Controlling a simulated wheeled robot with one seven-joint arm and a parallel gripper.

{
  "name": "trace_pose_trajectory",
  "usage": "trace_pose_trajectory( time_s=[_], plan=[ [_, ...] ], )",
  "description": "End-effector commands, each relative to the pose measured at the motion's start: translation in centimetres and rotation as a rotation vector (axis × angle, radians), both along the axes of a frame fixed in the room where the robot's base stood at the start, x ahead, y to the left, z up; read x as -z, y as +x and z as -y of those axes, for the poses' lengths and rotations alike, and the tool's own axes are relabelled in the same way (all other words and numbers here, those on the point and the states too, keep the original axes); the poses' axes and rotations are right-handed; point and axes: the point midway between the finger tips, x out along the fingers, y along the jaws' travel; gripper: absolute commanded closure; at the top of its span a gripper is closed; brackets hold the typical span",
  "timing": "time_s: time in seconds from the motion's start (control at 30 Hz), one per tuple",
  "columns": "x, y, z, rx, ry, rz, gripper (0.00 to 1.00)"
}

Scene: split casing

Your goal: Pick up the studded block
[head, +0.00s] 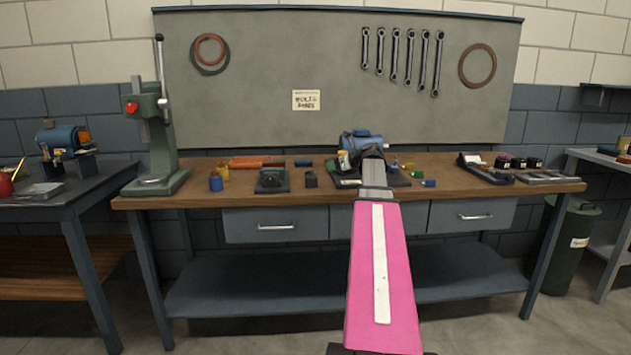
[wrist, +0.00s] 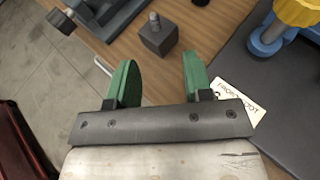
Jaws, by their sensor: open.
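The studded block (wrist: 158,38) is a small dark grey cube with a round metal stud on top. In the wrist view the block lies just beyond the fingertips, roughly in line with the gap, apart from both fingers. In the head view my arm's end hides the fingers.
A dark mat (wrist: 270,105) with a printed card (wrist: 238,98) and a blue-and-yellow part (wrist: 285,22) lies right of the block. A dark fixture (head: 272,180) stands to its left. A green press (head: 157,130) stands at the bench's left end. The bench (head: 450,200) has some bare wood near its front edge.

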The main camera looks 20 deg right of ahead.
Motion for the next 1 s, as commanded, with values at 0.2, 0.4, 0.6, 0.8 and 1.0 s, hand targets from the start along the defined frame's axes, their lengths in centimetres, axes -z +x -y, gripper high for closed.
trace_pose_trajectory(
  time_s=[0.2,0.4,0.6,0.8,1.0],
  plan=[
    [0.9,2.1,-1.0,0.001,0.006,-0.002,0.54],
    [1.9,4.2,-2.2,0.002,0.004,-0.001,0.54],
    [2.4,4.9,-3.0,0.0,0.003,-0.002,0.54],
    [3.5,6.9,-4.7,-0.001,0.003,-0.003,0.54],
    [4.1,8.2,-5.4,0.004,0.001,-0.001,0.54]
  ],
)
